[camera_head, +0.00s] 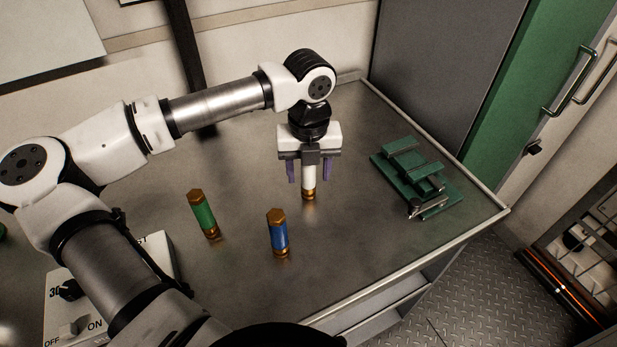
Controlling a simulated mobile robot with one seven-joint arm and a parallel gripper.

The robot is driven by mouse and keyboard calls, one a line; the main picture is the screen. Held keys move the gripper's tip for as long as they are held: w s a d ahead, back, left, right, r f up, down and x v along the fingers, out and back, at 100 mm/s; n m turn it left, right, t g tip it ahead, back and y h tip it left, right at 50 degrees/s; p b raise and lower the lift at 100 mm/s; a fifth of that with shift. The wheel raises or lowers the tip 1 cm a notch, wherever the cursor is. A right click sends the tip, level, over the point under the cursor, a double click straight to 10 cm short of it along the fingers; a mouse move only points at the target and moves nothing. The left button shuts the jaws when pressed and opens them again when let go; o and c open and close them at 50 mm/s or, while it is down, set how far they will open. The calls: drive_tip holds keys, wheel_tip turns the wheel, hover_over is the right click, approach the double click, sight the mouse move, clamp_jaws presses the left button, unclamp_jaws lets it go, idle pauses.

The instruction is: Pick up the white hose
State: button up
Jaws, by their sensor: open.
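The white hose (309,180) is a short upright white cylinder with a brass-coloured lower end, standing on the metal table (350,270). Its top is hidden behind my gripper. My gripper (308,176) points down over it, with one purple finger on each side of the white body. The fingers are open, with a visible gap between each finger and the hose. The brass end shows below the fingertips.
A green hose (204,216) and a blue hose (278,235) with brass ends stand nearer the front. A green vise-like fixture (415,180) sits to the right. A white box with a dial (62,312) is at the lower left. The table's right edge is raised.

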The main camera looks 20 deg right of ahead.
drive_tip(key=shift+c, duration=0.2)
clamp_jaws()
